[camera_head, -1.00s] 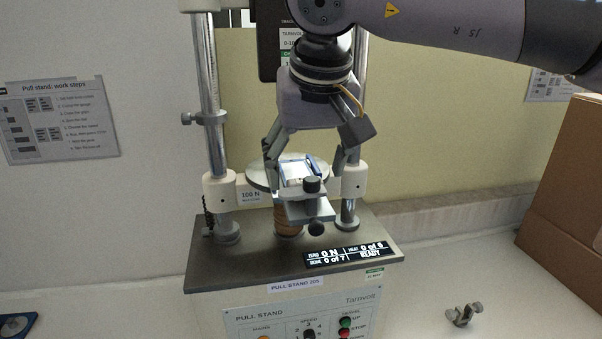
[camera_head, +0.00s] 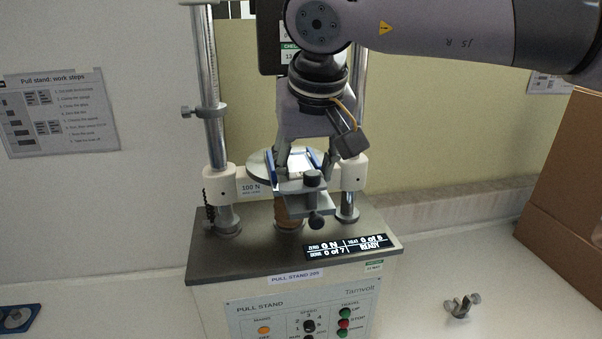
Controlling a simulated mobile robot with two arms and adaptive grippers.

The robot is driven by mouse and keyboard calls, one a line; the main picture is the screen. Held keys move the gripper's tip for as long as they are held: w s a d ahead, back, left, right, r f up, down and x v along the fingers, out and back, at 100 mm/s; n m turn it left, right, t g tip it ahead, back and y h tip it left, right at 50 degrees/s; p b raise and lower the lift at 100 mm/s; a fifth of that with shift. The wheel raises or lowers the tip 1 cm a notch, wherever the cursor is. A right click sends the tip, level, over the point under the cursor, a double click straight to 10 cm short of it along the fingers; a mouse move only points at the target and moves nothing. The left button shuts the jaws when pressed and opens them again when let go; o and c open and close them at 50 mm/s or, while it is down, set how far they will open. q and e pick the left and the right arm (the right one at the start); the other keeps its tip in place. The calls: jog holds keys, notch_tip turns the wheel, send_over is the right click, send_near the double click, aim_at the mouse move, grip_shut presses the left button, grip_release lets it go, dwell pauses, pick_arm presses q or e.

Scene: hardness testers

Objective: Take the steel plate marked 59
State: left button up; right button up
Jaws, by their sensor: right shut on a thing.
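My right gripper (camera_head: 299,168) comes down in front of the pull stand (camera_head: 300,277), over the small clamp with a dark knob (camera_head: 313,178). Its fingers are shut on a small pale plate (camera_head: 296,172), with blue strips beside it. The plate is partly hidden by the fingers and the clamp. No number 59 can be read on it. I cannot tell whether the plate touches the clamp or the round disc (camera_head: 258,166) behind. My left gripper is not in view.
The stand's two steel columns (camera_head: 210,90) rise on either side of my gripper. A wing-screw part (camera_head: 461,305) lies on the bench at right, near a cardboard box (camera_head: 565,190). A blue-edged item (camera_head: 18,318) is at lower left.

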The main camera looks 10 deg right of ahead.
jog(key=c, duration=0.5)
jog(key=shift+r, duration=0.2)
